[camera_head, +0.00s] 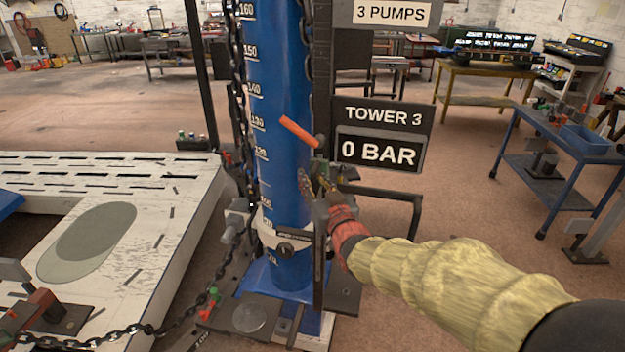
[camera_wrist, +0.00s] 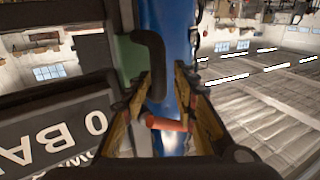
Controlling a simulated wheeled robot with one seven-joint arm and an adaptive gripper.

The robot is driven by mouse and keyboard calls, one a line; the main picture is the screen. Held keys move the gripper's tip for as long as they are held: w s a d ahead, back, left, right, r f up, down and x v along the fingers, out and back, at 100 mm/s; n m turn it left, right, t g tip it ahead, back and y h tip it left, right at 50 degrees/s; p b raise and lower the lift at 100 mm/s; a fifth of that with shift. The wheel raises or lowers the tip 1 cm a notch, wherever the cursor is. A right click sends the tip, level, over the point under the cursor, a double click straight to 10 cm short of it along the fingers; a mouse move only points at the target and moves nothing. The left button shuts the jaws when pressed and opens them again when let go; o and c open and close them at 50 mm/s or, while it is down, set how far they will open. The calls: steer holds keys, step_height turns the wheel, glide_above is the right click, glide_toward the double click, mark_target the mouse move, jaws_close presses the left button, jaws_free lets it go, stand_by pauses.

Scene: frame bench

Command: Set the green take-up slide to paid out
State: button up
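The green slide (camera_wrist: 128,58) shows in the wrist view as a green block beside the blue column, with a black hooked handle (camera_wrist: 156,62) bent toward the column. In the head view I cannot make the slide out; my arm and the dark upright may cover it. My gripper (camera_head: 318,172) is at the right side of the blue column in the head view. In the wrist view my gripper (camera_wrist: 164,72) has its fingertips apart, with the lower end of the black handle near the gap. I cannot tell whether they touch it.
An orange-red bar (camera_head: 299,131) stands by the blue column (camera_head: 280,75), just above my gripper. A sign reading TOWER 3, 0 BAR (camera_head: 380,135) is close on the right. A chain (camera_head: 240,90) hangs left of the column. A slotted white bench (camera_head: 150,260) fills the left.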

steer(key=shift+r, duration=0.35)
steer(key=v, duration=1.2)
steer(key=shift+f, duration=0.25)
steer(key=shift+f, duration=0.1)
step_height(320, 180, down, 11)
steer(key=s+d+g+h, duration=0.3)
steer(key=g, duration=0.1)
steer(key=s+d+f+m+g+h, duration=0.1)
steer(key=s+d+f+g, duration=0.15)
steer(key=s, duration=0.25)
steer(key=s+d+f+m+g+h, duration=0.1)
steer(key=s+d+f+g, duration=0.1)
steer(key=s+d+g, duration=0.3)
steer(key=s+d+r+m, duration=0.1)
steer(key=s+d+r, duration=0.1)
steer(key=s+r, duration=0.2)
steer(key=s+d+r+m+h, duration=0.1)
steer(key=s+r, duration=0.3)
steer(key=s, duration=0.6)
steer(key=shift+d+b, duration=0.35)
steer(key=shift+d, duration=0.5)
